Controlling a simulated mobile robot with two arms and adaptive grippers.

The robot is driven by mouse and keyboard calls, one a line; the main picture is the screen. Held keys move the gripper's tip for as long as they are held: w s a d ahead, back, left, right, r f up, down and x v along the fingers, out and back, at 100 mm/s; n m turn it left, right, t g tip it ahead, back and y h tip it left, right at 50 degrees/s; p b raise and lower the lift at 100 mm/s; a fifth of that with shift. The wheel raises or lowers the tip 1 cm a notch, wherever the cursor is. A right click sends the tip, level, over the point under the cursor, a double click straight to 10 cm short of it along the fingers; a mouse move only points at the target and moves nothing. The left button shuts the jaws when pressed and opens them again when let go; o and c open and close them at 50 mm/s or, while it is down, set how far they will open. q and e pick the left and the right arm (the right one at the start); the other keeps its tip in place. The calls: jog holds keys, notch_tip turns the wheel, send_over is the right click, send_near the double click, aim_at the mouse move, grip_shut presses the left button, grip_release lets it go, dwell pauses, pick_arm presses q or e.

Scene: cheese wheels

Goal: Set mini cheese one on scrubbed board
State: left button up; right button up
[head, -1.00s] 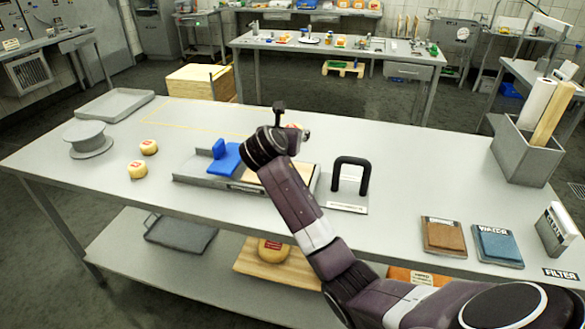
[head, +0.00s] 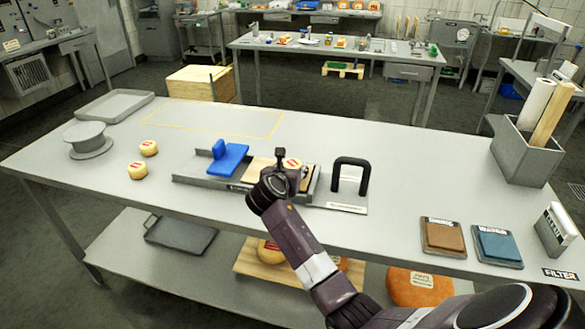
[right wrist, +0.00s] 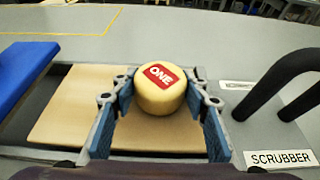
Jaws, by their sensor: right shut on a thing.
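The mini cheese one (head: 292,163) is a small pale yellow wheel with a red label reading ONE, also clear in the right wrist view (right wrist: 160,88). My right gripper (right wrist: 162,108) is shut on it, with one blue-padded finger on each side. The cheese is over the right part of a pale wooden board (head: 257,168), which also shows in the right wrist view (right wrist: 72,112). The board lies in a grey tray. I cannot tell whether the cheese touches the board. My left gripper is not in view.
A blue block (head: 230,157) sits on the tray's left end. The black-handled scrubber (head: 351,176) stands close on the right. Two other small cheeses (head: 148,148) (head: 137,170) lie at the left. A yellow-outlined area (head: 215,118) behind is clear.

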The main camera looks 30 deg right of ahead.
jog(key=o, duration=1.2)
jog(key=shift+f, duration=0.1)
jog(key=shift+a, duration=0.1)
jog(key=v, duration=1.2)
